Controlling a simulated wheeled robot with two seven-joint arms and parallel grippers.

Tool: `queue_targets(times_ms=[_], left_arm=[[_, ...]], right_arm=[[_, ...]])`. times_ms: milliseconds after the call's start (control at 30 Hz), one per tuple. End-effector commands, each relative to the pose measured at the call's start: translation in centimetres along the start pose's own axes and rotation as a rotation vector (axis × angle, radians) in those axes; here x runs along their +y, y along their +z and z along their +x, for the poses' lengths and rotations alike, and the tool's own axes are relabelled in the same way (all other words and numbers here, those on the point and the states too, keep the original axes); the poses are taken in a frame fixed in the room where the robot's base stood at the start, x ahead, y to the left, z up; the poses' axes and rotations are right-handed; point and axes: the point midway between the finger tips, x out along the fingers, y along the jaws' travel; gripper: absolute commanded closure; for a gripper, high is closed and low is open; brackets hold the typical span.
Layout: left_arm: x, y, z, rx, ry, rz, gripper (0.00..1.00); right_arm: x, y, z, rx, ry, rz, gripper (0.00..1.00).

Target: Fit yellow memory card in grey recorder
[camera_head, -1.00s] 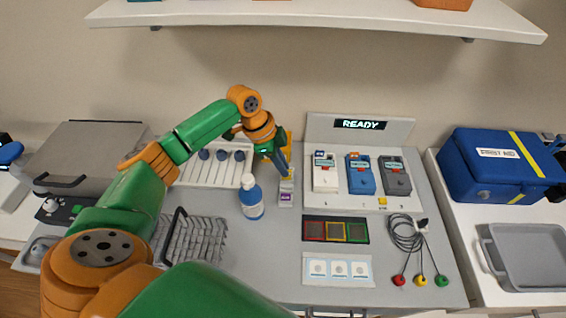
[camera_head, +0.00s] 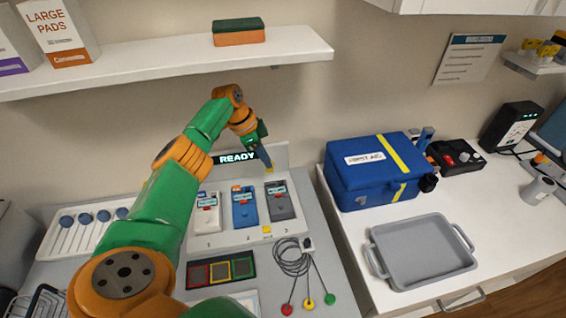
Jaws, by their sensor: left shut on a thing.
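The grey recorder (camera_head: 280,201) is the rightmost of three recorders in a white stand (camera_head: 228,237), above the mark 3. My left gripper (camera_head: 267,163) is just behind and above its top end, pointing down. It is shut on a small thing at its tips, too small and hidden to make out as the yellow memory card. I cannot tell whether it touches the recorder. A small yellow square (camera_head: 267,229) lies on the stand's front; I cannot tell if it is a card or a label. My right gripper is out of view.
A blue recorder (camera_head: 244,208) and a white recorder (camera_head: 207,215) stand beside the grey one. A lit READY sign (camera_head: 236,157) is behind them. Cables (camera_head: 290,262) lie in front. A blue first-aid case (camera_head: 375,175) and a grey tray (camera_head: 424,252) are to the right.

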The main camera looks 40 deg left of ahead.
Motion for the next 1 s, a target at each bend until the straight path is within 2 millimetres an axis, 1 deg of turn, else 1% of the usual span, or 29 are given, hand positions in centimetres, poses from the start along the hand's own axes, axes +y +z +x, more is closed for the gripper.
queue_targets(times_ms=[133, 267, 400, 633, 733, 1000], left_arm=[[-0.3, 0.5, -0.1, 0.002, -0.001, -0.018, 1.0], [-0.3, 0.8, 0.6, 0.002, -0.001, -0.018, 1.0], [-0.3, 1.3, 2.1, 0.001, -0.002, -0.017, 1.0], [-0.2, 2.2, 4.7, 0.002, 0.0, -0.017, 1.0], [-0.2, 2.4, 5.0, 0.001, 0.0, -0.017, 1.0], [-0.2, 2.3, 4.9, 0.001, 0.0, -0.017, 1.0]], right_arm=[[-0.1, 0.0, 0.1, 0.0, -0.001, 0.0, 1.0], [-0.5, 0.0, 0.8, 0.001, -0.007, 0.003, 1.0], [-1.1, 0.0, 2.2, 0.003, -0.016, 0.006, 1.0], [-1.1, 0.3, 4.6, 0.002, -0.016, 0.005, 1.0], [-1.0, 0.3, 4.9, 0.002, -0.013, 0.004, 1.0], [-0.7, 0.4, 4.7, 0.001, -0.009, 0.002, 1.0]])
